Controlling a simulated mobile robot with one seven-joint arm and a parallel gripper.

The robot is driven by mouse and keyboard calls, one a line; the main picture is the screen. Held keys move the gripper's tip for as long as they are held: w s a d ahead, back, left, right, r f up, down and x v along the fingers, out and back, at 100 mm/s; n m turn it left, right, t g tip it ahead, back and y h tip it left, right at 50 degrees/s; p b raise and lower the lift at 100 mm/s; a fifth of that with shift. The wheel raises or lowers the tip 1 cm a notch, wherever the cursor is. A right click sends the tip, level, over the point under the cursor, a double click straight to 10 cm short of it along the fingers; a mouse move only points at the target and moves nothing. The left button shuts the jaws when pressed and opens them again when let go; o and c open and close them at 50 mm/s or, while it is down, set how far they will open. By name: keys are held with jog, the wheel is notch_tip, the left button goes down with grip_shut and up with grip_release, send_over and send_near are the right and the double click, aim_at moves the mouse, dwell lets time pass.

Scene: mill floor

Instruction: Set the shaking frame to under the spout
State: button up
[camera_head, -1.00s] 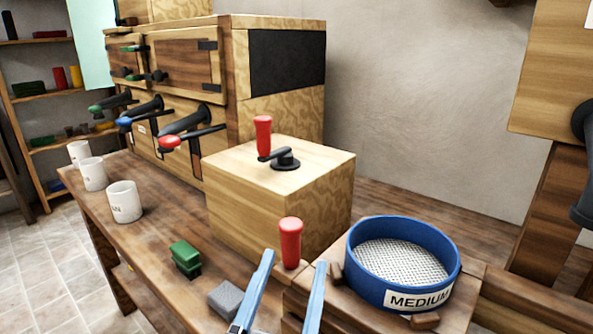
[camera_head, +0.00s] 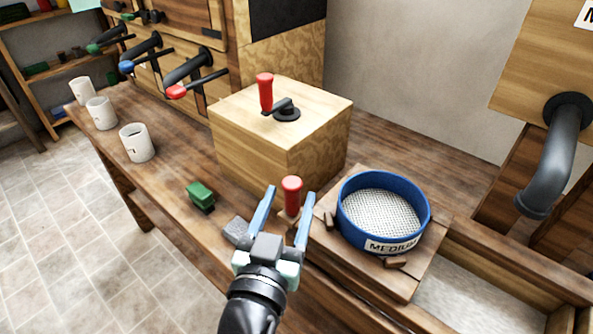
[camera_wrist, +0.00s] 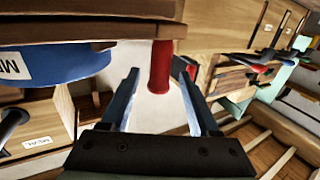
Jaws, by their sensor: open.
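The shaking frame (camera_head: 411,279) is a wooden platform at the right end of the bench, carrying a blue round sieve (camera_head: 422,222) labelled MEDIUM. A red upright handle (camera_head: 291,193) stands at its left side. The dark grey spout (camera_head: 549,160) bends down from a wooden box at the right; the frame is to its left, not beneath it. My gripper (camera_head: 289,192) is open, its blue fingers on either side of the red handle. The wrist view shows the handle (camera_wrist: 160,68) between the spread fingers (camera_wrist: 158,68), with the sieve (camera_wrist: 55,66) at left; contact cannot be told.
A wooden box (camera_head: 245,144) with a red crank (camera_head: 265,93) stands behind the handle. A green block (camera_head: 200,196) and a grey block (camera_head: 238,231) lie left of my gripper. Several white mugs (camera_head: 137,143) line the bench's left edge. Wooden rails (camera_head: 515,270) run right of the frame.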

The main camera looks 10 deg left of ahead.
aim_at(296, 179)
jog(key=w, duration=0.5)
jog(key=shift+w+d+p, duration=0.15)
jog(key=shift+w+p, duration=0.15)
jog(key=shift+w, duration=0.05)
grip_shut()
dwell(1.1)
